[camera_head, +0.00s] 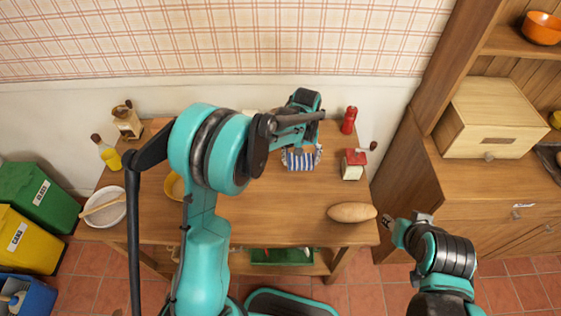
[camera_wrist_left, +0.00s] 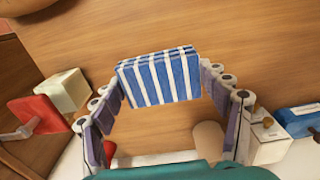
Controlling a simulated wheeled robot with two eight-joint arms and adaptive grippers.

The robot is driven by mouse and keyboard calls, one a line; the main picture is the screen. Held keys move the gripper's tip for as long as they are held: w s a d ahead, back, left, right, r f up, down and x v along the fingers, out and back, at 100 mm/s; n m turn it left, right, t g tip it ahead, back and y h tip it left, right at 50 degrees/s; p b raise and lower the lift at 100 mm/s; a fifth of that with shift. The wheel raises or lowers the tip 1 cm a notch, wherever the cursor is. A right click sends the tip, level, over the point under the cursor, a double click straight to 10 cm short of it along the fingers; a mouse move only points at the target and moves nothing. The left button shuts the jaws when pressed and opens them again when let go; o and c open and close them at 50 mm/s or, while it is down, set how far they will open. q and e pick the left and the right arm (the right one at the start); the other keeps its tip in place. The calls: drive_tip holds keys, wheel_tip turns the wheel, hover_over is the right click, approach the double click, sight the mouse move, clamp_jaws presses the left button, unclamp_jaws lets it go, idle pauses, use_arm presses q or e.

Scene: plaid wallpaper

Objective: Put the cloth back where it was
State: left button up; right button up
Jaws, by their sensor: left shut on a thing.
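The cloth (camera_head: 300,160) is folded, with blue and white stripes. It is at the back right part of the wooden table (camera_head: 285,215). My left gripper (camera_head: 302,151) reaches over the table and is shut on it. In the left wrist view the cloth (camera_wrist_left: 160,78) sits between the two fingertips, its stripes facing the camera. I cannot tell whether the cloth touches the table or hangs just above it. My right gripper (camera_head: 404,222) is off the table's right edge, away from the cloth; its finger opening is unclear.
A red-roofed white box (camera_head: 353,165) stands right of the cloth, with a red mill (camera_head: 349,119) behind. A bread loaf (camera_head: 352,212) lies at the front right. A yellow bowl (camera_head: 175,187) is partly hidden by my left arm. The front middle of the table is clear.

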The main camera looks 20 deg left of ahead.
use_arm(q)
drive_tip(key=b, duration=0.2)
hover_over(284, 166)
wheel_tip(284, 166, down, 5)
drive_tip(key=shift+f, duration=0.1)
drive_tip(key=shift+f+b, duration=0.85)
drive_tip(key=shift+f, duration=1)
drive_tip(key=shift+f, duration=0.2)
drive_tip(key=o, duration=1.1)
drive_tip(key=shift+r, duration=0.1)
